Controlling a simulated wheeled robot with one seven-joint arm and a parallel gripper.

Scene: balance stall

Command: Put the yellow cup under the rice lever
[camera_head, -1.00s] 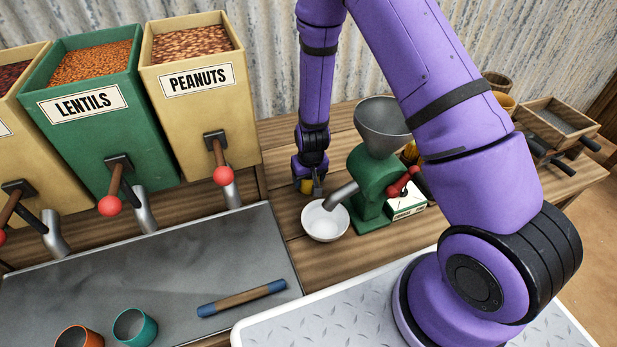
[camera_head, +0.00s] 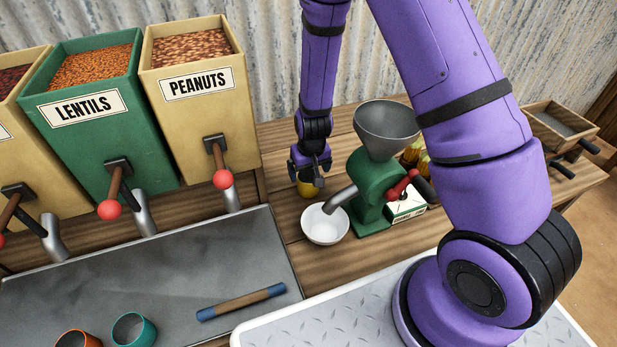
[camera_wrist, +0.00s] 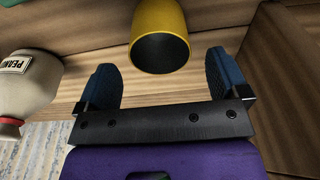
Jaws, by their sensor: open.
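The yellow cup (camera_head: 308,189) stands on the wooden counter beside the green grinder, mostly hidden under my gripper (camera_head: 310,172). In the wrist view the yellow cup (camera_wrist: 160,18) shows its dark mouth just beyond my two blue fingertips, centred between them. My gripper (camera_wrist: 160,78) is open and empty, with a gap between its fingers and the cup. No bin or lever marked rice is in view. The levers of the peanuts bin (camera_head: 187,88) and the lentils bin (camera_head: 85,115) show, and another bin is cut off at the left.
A white bowl (camera_head: 324,223) sits under the spout of the green grinder (camera_head: 369,180), close to the cup. An orange cup (camera_head: 78,339), a teal cup (camera_head: 133,330) and a blue-ended bar (camera_head: 241,301) lie on the metal tray (camera_head: 215,250).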

